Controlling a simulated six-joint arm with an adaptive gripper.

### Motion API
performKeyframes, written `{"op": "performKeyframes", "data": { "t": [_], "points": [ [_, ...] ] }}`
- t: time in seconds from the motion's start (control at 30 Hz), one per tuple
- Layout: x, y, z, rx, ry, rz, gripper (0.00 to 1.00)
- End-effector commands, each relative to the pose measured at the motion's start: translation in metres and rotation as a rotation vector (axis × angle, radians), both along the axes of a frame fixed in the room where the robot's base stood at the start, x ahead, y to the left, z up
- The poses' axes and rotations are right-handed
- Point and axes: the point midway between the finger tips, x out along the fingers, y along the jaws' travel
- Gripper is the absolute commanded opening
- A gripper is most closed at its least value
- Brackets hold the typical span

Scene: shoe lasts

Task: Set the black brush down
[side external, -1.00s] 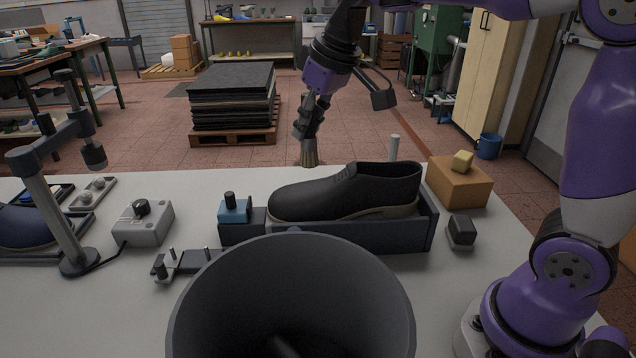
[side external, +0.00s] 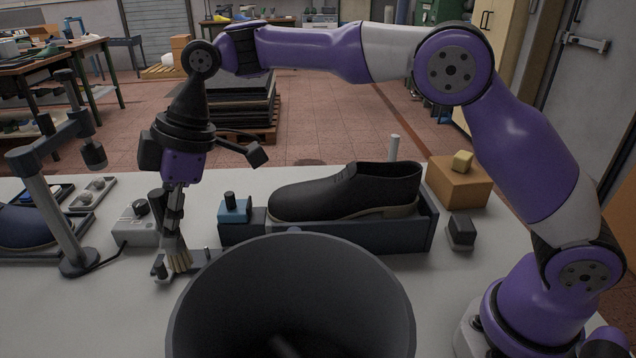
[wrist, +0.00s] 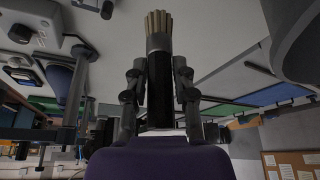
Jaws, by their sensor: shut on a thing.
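My gripper (side external: 173,205) points down and is shut on the black brush, whose pale bristles (side external: 178,254) hang below the fingers. In the wrist view the brush (wrist: 159,85) lies between the two fingers, with its bristle end away from the palm. In the side view the bristles overlap a low dark bracket with short pegs (side external: 160,268) on the table. I cannot tell whether they touch it. Most of the brush handle is hidden by the fingers in the side view.
A black shoe (side external: 345,192) sits in a dark holder (side external: 350,237) right of my gripper. A large grey cone (side external: 290,290) stands in front. A grey control box (side external: 135,231) and a lamp-like post (side external: 50,205) are to the left. A blue block (side external: 234,211) stands nearby.

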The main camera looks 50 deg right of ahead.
Motion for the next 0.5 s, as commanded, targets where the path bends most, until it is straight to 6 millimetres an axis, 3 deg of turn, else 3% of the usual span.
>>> {"op": "performKeyframes", "data": {
  "t": [0.13, 0.3, 0.5],
  "points": [
    [-0.003, 0.012, -0.019, 0.003, 0.002, 0.065, 0.00],
    [-0.004, 0.012, -0.053, 0.001, 0.001, 0.069, 0.00],
    [-0.003, 0.012, -0.078, 0.001, 0.000, 0.069, 0.00]
  ]
}}
